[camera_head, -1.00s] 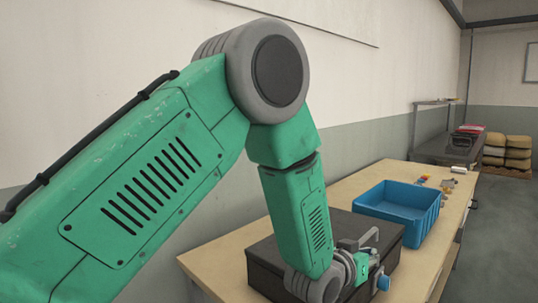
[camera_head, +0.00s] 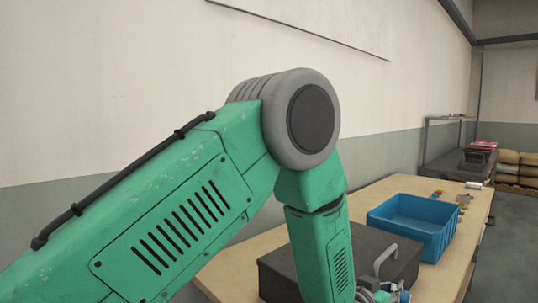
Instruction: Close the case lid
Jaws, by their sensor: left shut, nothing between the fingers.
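The dark case (camera_head: 284,272) stands on the wooden table, largely behind my left arm. Its top looks flat and level, like a lid lying down, but the arm hides much of it and I cannot see the seam. My left gripper (camera_head: 394,293) is at the case's near right side, cut off by the bottom edge of the view. It is shut and empty. A grey bent bar (camera_head: 384,259) rises beside it; I cannot tell whether it belongs to the case or the gripper, or whether they touch. My right gripper is not in view.
A blue open bin (camera_head: 436,243) stands on the table (camera_head: 236,268) just beyond the case. Small coloured items (camera_head: 464,200) lie past it. Farther back are a dark bench (camera_head: 455,165) and stacked sacks (camera_head: 507,167). A wall runs along the left.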

